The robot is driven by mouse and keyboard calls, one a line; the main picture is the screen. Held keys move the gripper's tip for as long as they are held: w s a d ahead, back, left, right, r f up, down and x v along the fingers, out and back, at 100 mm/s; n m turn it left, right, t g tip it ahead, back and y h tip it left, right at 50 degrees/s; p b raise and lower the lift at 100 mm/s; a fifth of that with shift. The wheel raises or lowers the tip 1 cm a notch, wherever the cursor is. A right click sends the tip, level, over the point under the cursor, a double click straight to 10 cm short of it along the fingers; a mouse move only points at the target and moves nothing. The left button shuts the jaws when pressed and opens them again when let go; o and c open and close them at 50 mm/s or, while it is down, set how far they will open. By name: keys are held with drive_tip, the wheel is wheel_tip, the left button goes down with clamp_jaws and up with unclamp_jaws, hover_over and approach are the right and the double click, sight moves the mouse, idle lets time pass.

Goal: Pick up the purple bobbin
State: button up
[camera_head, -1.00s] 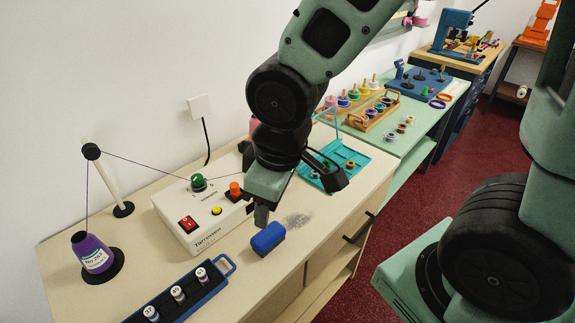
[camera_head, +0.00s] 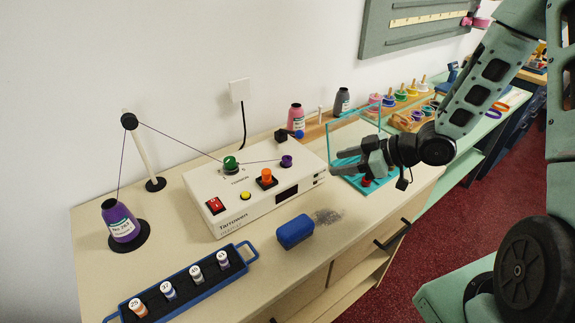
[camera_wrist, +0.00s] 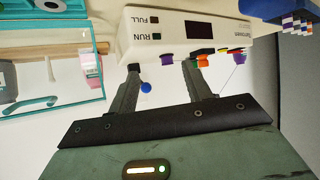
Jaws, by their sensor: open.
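A small purple bobbin (camera_head: 287,161) sits on top of the white winding machine (camera_head: 235,203), at its back right, with a thread running to it from the green knob (camera_head: 231,163). My gripper (camera_head: 334,155) is open and empty, to the right of the bobbin and apart from it, its fingers pointing left across the machine's right end. In the wrist view the purple bobbin (camera_wrist: 167,59) appears between the tips of my open gripper (camera_wrist: 162,72), farther off. A larger purple thread cone (camera_head: 121,222) stands on a black base at the left.
A clear upright panel on a teal base (camera_head: 352,168) stands close by my gripper. A black post with a blue ball (camera_head: 298,134) is behind the bobbin. An orange knob (camera_head: 267,175) is in front. A blue block (camera_head: 295,231) and blue bobbin rack (camera_head: 180,288) lie nearer.

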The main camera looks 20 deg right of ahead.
drive_tip(key=s+d+t+y, duration=0.2)
drive_tip(key=s+d+y, duration=0.1)
drive_tip(key=p, duration=0.3)
approach(295, 167)
drive_tip(key=r+x, duration=0.1)
drive_tip(key=x, duration=0.3)
drive_tip(key=shift+r+p+x, duration=0.2)
drive_tip(key=shift+p+x, duration=0.15)
drive_tip(key=shift+x, duration=0.6)
drive_tip(key=shift+r+p+x, duration=0.25)
drive_tip(key=shift+p+x, duration=0.1)
drive_tip(key=shift+x, duration=0.55)
drive_tip(key=shift+r+p+x, duration=0.2)
drive_tip(key=shift+p+x, duration=0.15)
drive_tip(key=shift+x, duration=0.6)
drive_tip(key=shift+w+a, duration=0.1)
clamp_jaws()
